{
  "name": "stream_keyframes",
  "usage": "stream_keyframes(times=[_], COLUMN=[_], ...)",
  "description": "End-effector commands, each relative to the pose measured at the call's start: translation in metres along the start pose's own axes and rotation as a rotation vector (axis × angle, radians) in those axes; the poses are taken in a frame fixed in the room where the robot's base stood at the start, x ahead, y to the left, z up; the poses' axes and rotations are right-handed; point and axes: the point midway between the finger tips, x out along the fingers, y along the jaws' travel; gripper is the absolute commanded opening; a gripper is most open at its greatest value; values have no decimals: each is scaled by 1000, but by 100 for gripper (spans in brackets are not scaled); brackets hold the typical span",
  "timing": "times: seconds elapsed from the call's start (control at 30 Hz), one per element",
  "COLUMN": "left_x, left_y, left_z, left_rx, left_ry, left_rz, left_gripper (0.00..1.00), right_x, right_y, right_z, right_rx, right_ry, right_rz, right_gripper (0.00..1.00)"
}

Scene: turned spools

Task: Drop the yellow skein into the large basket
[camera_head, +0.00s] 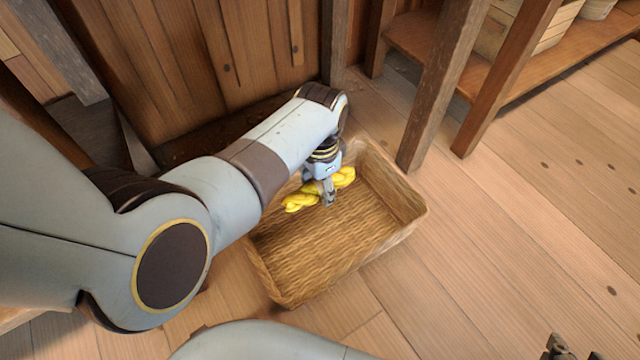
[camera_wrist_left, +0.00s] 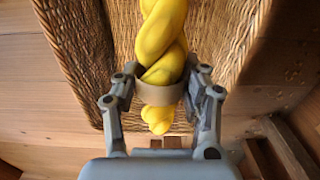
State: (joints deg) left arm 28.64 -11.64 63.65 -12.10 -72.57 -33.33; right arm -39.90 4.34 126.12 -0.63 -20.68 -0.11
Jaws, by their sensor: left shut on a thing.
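The yellow skein (camera_head: 299,202) is a twisted yarn bundle with a tan band around it, seen best in the left wrist view (camera_wrist_left: 162,40). My left gripper (camera_head: 327,194) points down and is shut on the skein at its band. It holds the skein over the large basket (camera_head: 335,245), a rectangular woven tray on the floor. The basket's inside looks empty where it shows; its far left corner is hidden behind my arm. In the left wrist view the basket's weave (camera_wrist_left: 215,25) lies behind the skein. My right gripper (camera_head: 574,350) shows only partly at the lower right edge, its fingertips apart, away from the basket.
A wooden post (camera_head: 440,85) stands just beyond the basket's far right side. A low wooden shelf (camera_head: 420,40) with crates (camera_head: 520,28) is at the upper right. A plank wall (camera_head: 245,50) stands behind my left arm. The floor (camera_head: 530,210) to the right is clear.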

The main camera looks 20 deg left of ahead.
Motion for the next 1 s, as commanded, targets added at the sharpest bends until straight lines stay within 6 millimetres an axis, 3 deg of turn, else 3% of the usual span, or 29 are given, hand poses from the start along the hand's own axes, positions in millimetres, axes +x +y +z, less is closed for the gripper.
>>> stream_keyframes(times=[0.27, 0.3, 0.5, 0.83, 1.0], left_x=[0, 0, 0, -2, -14], left_y=[0, 0, 0, 0, -1], left_z=[0, 0, 0, 0, -2], left_rx=[0, 0, 0, 0, 0], left_ry=[1, 1, 1, 1, 4], left_rz=[-1, 0, 0, 0, -3], left_gripper=[12, 45, 71, 71, 71], right_x=[0, 0, 0, -1, -7], right_y=[0, 0, 0, 0, 1], right_z=[0, 0, 0, -2, -14], right_rx=[-1, 0, 0, -1, -1], right_ry=[9, 9, 8, 11, 26], right_rz=[0, 0, 0, 0, 2], right_gripper=[40, 40, 40, 40, 40])
